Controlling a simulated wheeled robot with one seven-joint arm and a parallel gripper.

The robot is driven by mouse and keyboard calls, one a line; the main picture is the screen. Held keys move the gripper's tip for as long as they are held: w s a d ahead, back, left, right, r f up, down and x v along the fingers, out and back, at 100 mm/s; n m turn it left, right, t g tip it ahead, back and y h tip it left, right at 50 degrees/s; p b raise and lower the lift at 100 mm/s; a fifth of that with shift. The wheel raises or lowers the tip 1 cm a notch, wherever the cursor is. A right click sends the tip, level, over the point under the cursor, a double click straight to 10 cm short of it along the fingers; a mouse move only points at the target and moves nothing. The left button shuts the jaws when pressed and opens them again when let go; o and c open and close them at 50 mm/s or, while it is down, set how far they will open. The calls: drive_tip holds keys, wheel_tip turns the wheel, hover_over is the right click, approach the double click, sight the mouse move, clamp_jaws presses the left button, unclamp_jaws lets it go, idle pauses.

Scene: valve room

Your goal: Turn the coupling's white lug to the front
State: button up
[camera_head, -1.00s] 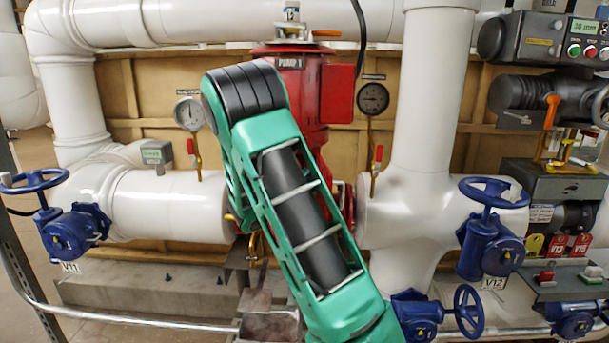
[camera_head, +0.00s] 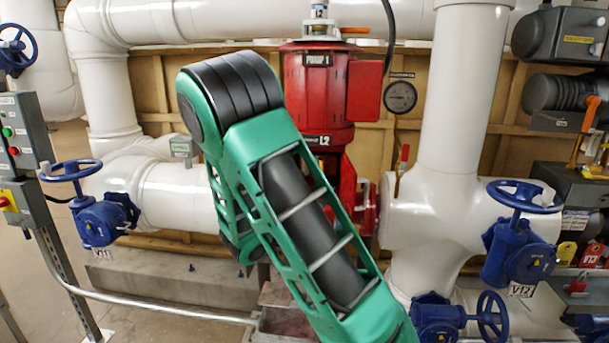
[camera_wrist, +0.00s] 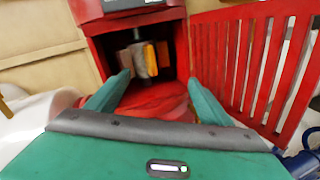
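The coupling (camera_wrist: 143,60) shows in the wrist view inside the dark opening of the red pump housing (camera_wrist: 155,98). It has brown, grey and orange-yellow upright faces; a pale grey face sits near its middle, but I cannot tell whether this is the white lug. My gripper (camera_wrist: 158,80) is open, its two green fingers apart and pointing at the opening, with nothing between them. The coupling appears beyond the fingertips, apart from them. In the head view, the red pump (camera_head: 318,85) stands behind my green arm, which hides the opening and most of my gripper.
A slatted red guard panel (camera_wrist: 252,62) stands close on the right in the wrist view. White pipes (camera_head: 452,90), blue valve V11 (camera_head: 100,220) and blue valve V12 (camera_head: 515,250) flank the pump. A grey control box (camera_head: 20,135) stands at far left.

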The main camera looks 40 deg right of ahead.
sight(318, 162)
drive_tip(key=w+a+m+t, duration=0.2)
drive_tip(key=w+a+m, duration=0.3)
drive_tip(key=m, duration=0.8)
drive_tip(key=shift+y, duration=0.4)
drive_tip(key=x, duration=1.2)
drive_tip(key=shift+w+d+r, duration=0.1)
drive_tip(key=shift+d, duration=0.2)
